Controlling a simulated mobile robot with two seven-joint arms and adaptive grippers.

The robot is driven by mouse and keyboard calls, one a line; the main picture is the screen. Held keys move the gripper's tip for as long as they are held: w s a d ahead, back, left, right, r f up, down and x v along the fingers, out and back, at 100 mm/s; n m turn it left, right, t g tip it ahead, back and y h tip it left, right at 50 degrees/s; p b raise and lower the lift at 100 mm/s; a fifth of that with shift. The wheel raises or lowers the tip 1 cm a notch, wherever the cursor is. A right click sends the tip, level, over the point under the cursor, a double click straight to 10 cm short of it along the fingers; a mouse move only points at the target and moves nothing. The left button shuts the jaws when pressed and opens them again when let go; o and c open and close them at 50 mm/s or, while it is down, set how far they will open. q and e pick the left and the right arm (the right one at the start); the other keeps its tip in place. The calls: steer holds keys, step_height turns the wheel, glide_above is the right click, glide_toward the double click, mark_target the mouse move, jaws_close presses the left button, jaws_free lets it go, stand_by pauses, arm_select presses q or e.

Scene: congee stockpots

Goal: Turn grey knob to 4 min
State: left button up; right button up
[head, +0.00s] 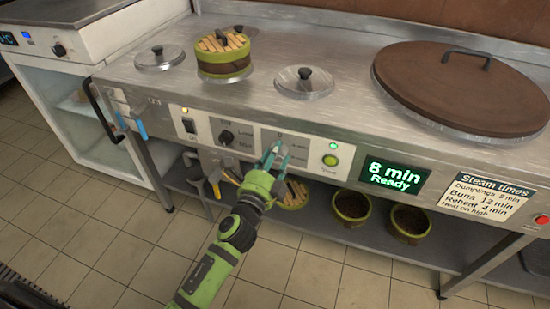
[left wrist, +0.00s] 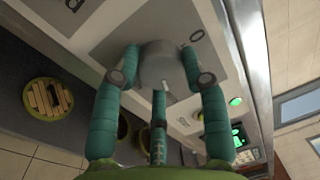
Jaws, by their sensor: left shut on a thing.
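The grey knob (left wrist: 160,66) sits on the steamer's front panel. My left gripper (head: 275,152) is at the panel, its teal fingers closed around the knob. In the left wrist view, fingers (left wrist: 158,75) press on both sides of the knob, and a small white mark shows on its lower edge. In the head view the knob is mostly hidden by the fingers. The green-lit display (head: 393,173) to the right reads "8 min Ready". My right gripper is in neither view.
A steam times sign (head: 490,198) lists reheat as 4 min. Bowls (head: 351,207) stand on the shelf below. A bamboo steamer (head: 223,54) and brown lid (head: 455,85) are on top.

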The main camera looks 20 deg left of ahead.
arm_select(q)
steer(key=shift+w+a+r+n+y+p, duration=0.1)
steer(key=shift+n+y+p, duration=0.3)
steer(key=shift+n, duration=2.2)
steer(key=shift+r+n+y+p, duration=0.1)
steer(key=shift+n+p, duration=0.45)
steer(key=shift+n, duration=2.05)
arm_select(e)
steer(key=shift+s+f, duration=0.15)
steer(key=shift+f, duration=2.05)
arm_select(q)
steer(key=o, duration=1.1)
steer(key=shift+f, duration=0.15)
steer(key=shift+o, duration=0.2)
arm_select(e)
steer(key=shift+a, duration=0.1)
